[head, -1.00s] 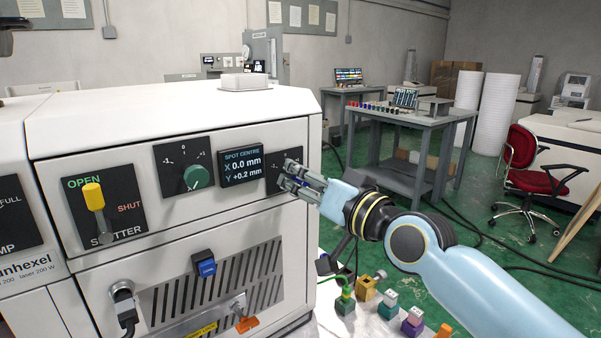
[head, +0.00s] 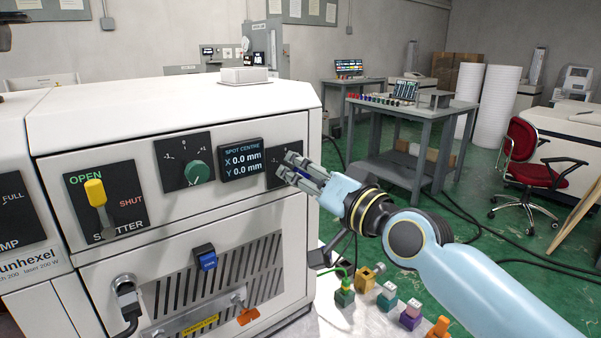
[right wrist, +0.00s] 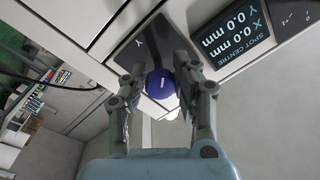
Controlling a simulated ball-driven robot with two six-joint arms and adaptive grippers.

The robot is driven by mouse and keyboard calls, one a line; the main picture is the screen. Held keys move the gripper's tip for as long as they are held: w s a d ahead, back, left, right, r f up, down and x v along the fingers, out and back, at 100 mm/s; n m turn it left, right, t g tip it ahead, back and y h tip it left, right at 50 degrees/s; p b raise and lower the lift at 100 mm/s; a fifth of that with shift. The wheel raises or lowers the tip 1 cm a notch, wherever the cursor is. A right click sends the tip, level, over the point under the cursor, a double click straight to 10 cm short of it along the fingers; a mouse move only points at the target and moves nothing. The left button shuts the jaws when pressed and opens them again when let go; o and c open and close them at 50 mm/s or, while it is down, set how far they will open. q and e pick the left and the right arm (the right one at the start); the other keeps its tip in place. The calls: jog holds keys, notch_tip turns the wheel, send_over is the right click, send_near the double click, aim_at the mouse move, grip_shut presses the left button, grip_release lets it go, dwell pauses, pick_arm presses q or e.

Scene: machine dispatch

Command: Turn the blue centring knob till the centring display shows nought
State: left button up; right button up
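The centring display (head: 242,162) on the white machine reads X 0.0 mm and Y 0.0 mm. It also shows in the right wrist view (right wrist: 232,30). The blue centring knob (right wrist: 162,84), with a white line on its face, sits between the fingers of my right gripper (right wrist: 160,75). The fingers appear closed on its sides. In the head view my right gripper (head: 288,169) is at the dial plate (head: 280,163) right of the display, and its fingers mostly hide the knob. A green knob (head: 198,172) sits on the dial plate left of the display.
A yellow shutter lever (head: 96,193) stands at OPEN on the left. Below are a blue switch (head: 206,257) and an orange handle (head: 248,315). Several small coloured pieces stand on the surface under my right arm. A workbench (head: 415,118) and red chair (head: 524,165) are behind.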

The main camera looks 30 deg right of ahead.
jog(key=o, duration=0.4)
jog(key=s, duration=0.3)
jog(key=s+d, duration=0.1)
jog(key=s, duration=0.3)
jog(key=shift+s+d+f, duration=0.15)
jog(key=shift+s+d, duration=0.05)
jog(key=shift+f, duration=0.1)
